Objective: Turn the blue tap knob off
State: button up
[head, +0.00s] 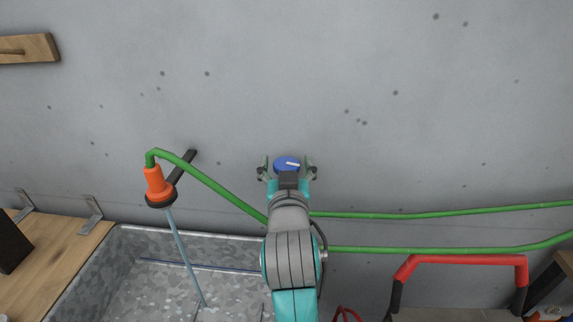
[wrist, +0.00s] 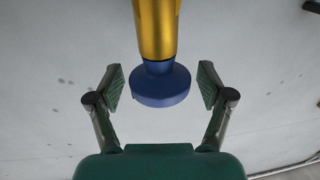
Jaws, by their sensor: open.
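In the wrist view the knob (wrist: 161,86) sits at the end of a yellow brass tap body (wrist: 157,28). My gripper (head: 287,170) is open, with one finger to each side of the knob. In the wrist view my gripper (wrist: 161,86) shows a gap between each finger pad and the knob, so neither seems to touch it. In the head view my wrist hides the tap body.
A green hose (head: 430,214) runs along the wall behind my arm to an orange nozzle (head: 157,184), from which water runs into a grey metal trough (head: 125,270). A red-handled frame (head: 465,260) stands at lower right. A wooden bench (head: 50,255) is at left.

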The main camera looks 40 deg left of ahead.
jog(key=c, duration=1.1)
jog(key=shift+s+a+m+t+h, duration=0.1)
jog(key=shift+m+t+h, duration=0.75)
jog(key=shift+h, duration=0.25)
jog(key=m+t+h, duration=0.1)
jog(key=m+h, duration=0.1)
jog(key=h, duration=0.1)
jog(key=m+t+h, duration=0.1)
jog(key=m+h, duration=0.2)
jog(key=h, duration=0.1)
jog(key=m+h, duration=0.2)
jog(key=h, duration=0.1)
jog(key=m+h, duration=0.2)
jog(key=h, duration=0.1)
jog(key=shift+g+h, duration=0.25)
jog(key=shift+h, duration=0.15)
jog(key=shift+m+g+h, duration=0.8)
jog(key=shift+m+h, duration=0.45)
jog(key=shift+h, duration=0.45)
